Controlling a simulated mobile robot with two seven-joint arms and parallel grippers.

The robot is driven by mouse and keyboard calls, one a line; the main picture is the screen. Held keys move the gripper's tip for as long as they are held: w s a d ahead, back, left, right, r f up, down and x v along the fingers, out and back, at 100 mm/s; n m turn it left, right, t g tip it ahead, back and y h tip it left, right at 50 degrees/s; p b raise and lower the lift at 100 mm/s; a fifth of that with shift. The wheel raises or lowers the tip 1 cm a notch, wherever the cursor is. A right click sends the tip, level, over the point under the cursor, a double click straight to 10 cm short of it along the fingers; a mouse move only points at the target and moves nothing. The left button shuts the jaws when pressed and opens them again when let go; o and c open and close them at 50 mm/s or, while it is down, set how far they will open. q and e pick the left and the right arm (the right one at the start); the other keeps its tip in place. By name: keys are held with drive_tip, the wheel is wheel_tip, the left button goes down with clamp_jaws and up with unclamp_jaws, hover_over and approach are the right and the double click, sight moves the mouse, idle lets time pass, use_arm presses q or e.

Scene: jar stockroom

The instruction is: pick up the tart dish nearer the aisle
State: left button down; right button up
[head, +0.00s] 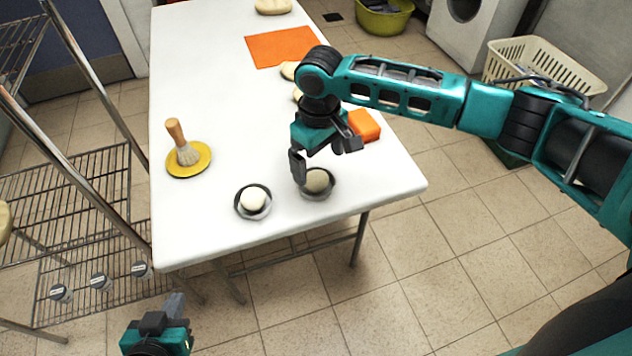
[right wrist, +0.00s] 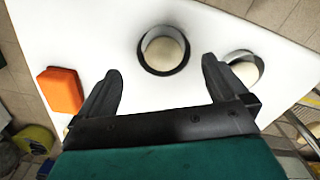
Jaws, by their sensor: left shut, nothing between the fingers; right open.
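Two dark tart dishes, each with a pale dough ball, stand on the white table near its front edge. The left dish (head: 253,217) has a whiter ball (head: 253,199). The right dish (head: 320,197) holds a duller ball (head: 317,180) and is partly under my right gripper (head: 322,158). That gripper is open and empty. In the right wrist view this dish (right wrist: 184,64) lies beyond and between the fingertips (right wrist: 161,70), and the other dish (right wrist: 231,57) is partly hidden by the right finger. My left gripper (head: 174,306) is shut and empty, low in front of the table.
A brush (head: 175,133) stands on a yellow plate (head: 203,165) at the table's left. An orange block (head: 364,125), an orange mat (head: 280,46) and dough pieces lie farther back. A wire shelf (head: 70,205) with several small jars stands left. Floor is clear at the front right.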

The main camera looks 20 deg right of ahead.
sight(316, 186)
drive_tip(key=f, duration=0.4)
drive_tip(key=f+b, duration=0.1)
drive_tip(key=f, duration=0.1)
drive_tip(key=shift+a+f, duration=0.25)
drive_tip(key=c, duration=0.9)
drive_tip(key=shift+r, duration=0.15)
